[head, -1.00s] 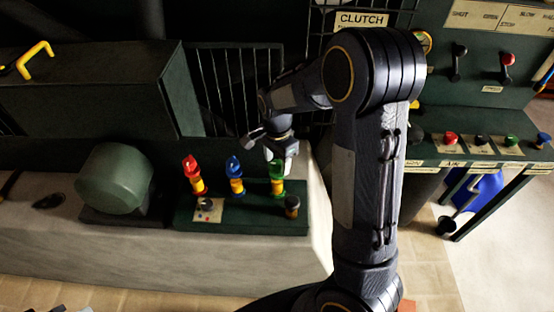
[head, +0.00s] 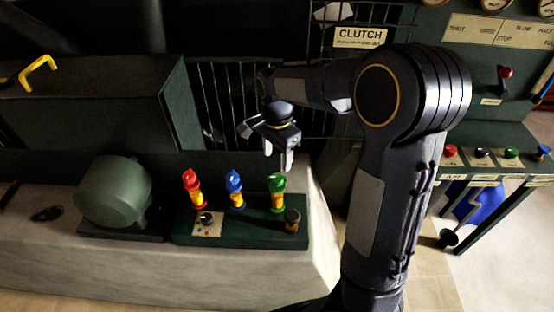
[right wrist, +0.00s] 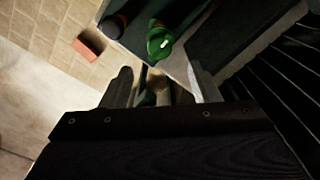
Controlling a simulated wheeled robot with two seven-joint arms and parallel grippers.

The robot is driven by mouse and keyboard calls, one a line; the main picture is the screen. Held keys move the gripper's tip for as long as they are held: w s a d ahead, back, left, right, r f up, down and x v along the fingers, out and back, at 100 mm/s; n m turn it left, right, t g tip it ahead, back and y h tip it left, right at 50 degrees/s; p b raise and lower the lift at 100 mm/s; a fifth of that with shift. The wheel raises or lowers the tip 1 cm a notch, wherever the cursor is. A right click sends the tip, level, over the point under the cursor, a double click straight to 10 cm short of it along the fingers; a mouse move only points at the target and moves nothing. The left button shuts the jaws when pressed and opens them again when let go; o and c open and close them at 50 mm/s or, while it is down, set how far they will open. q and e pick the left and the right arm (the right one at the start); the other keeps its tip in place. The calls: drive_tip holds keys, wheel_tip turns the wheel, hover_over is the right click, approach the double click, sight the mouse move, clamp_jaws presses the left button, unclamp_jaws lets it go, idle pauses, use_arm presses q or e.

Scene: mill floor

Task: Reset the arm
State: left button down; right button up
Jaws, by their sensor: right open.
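My right arm (head: 382,205) rises from the bottom of the head view, bends at a large joint and reaches left. My right gripper (head: 282,160) points down, open and empty, above and slightly behind the green-topped handle (head: 277,192) on the dark green panel. In the right wrist view the two fingers of the right gripper (right wrist: 162,92) stand apart, and the green-topped handle (right wrist: 159,44) lies beyond them, not touched. My left gripper is not in view.
Red (head: 193,189) and blue (head: 235,188) handles stand left of the green one; a dark knob (head: 292,219) sits at the panel's right. A green drum (head: 114,190) stands further left. A barred grille (head: 225,100) is behind the gripper. Several coloured buttons line a console at right.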

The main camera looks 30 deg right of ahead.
idle(0.4)
drive_tip(key=s+a+r+n+t+y, duration=0.2)
drive_tip(key=s+n, duration=0.4)
drive_tip(key=s, duration=0.5)
drive_tip(key=s+a+r+n+t+y, duration=0.1)
drive_tip(key=s+a+n, duration=0.4)
drive_tip(key=s, duration=0.5)
drive_tip(key=r+n+t, duration=0.1)
drive_tip(key=n+t, duration=0.1)
drive_tip(key=shift+s+r+n+t+y, duration=0.3)
drive_tip(key=shift+s+y, duration=0.1)
